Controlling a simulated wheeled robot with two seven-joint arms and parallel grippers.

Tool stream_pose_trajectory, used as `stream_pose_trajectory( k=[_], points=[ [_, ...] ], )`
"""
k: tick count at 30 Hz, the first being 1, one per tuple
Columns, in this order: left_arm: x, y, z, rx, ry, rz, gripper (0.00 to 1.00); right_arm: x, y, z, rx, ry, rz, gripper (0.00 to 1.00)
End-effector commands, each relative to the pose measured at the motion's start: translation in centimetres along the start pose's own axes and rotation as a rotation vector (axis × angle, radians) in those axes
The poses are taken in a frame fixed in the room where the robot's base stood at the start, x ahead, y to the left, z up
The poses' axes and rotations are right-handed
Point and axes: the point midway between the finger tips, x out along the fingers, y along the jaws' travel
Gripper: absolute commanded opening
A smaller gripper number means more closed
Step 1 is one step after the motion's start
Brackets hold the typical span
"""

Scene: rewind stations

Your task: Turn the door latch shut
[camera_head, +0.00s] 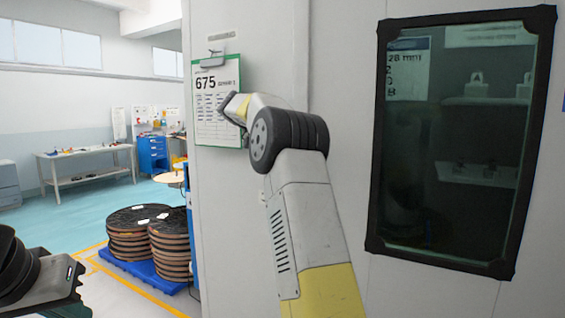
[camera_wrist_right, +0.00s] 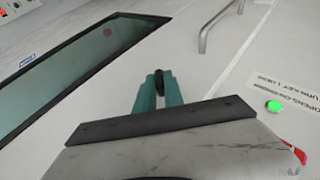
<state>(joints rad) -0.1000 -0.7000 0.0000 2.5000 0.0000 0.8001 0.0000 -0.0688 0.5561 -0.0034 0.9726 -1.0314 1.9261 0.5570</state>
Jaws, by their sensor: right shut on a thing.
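In the right wrist view, the two teal fingers of my right gripper (camera_wrist_right: 159,92) are closed around a small dark upright piece (camera_wrist_right: 160,82). It looks like the door latch, but most of it is hidden between the fingers, and its turn angle cannot be read. It is beside the dark door window (camera_wrist_right: 60,75). In the head view, my right arm reaches up in front of the white panel, and its fingers cannot be made out. The end of my left arm (camera_head: 60,285) is at the lower left edge of the head view; its fingers cannot be made out.
A metal bar handle (camera_wrist_right: 218,25) and a lit green button (camera_wrist_right: 273,106) are on the white surface. In the head view, a black-framed window (camera_head: 455,140) is at right and a clipboard (camera_head: 215,85) hangs behind my arm. Stacked reels (camera_head: 125,235) stand on a blue pallet.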

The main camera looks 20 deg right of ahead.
Motion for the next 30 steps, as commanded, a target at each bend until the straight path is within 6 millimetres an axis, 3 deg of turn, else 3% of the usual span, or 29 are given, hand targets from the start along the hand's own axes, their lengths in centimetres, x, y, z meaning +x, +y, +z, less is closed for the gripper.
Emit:
stream_pose_trajectory(
  k=[18, 30],
  points=[
    [0.00, 0.00, 0.00, 0.000, 0.000, 0.000, 0.00, 0.13, -0.98, 0.06, -0.210, 0.005, 0.508, 0.00],
    [0.00, 0.00, 0.00, 0.000, 0.000, 0.000, 0.00, 0.36, -1.13, 0.08, -0.276, 0.005, 0.670, 0.00]
  ],
)
